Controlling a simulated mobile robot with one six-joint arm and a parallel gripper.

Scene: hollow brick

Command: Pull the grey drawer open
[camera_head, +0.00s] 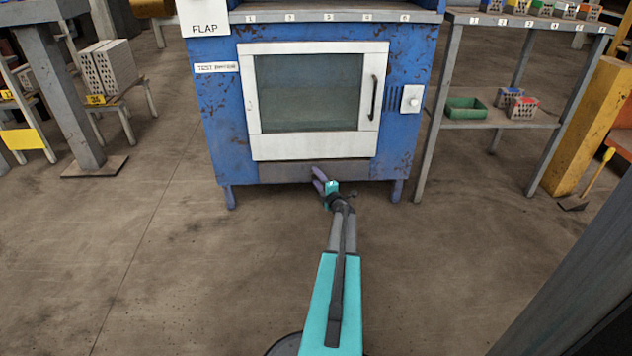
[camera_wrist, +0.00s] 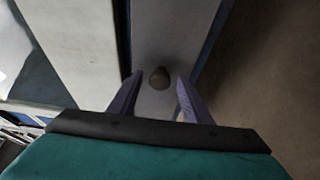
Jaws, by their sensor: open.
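The grey drawer (camera_head: 283,172) is a low panel under the white-framed door of the blue test machine, and it looks shut. In the wrist view the drawer front (camera_wrist: 172,45) carries a round brownish knob (camera_wrist: 159,77). My gripper (camera_head: 316,175) is in front of the drawer, right of its middle. In the wrist view my gripper (camera_wrist: 157,88) is open, with one purple finger on each side of the knob. I cannot tell whether either finger touches it. In the head view the knob is hidden by my gripper.
The blue machine (camera_head: 222,120) has a white-framed glass door (camera_head: 310,95) with a dark handle (camera_head: 373,97) above the drawer. A shelf with a green tray (camera_head: 466,107) and bricks stands to the right. The floor (camera_head: 190,270) in front is clear.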

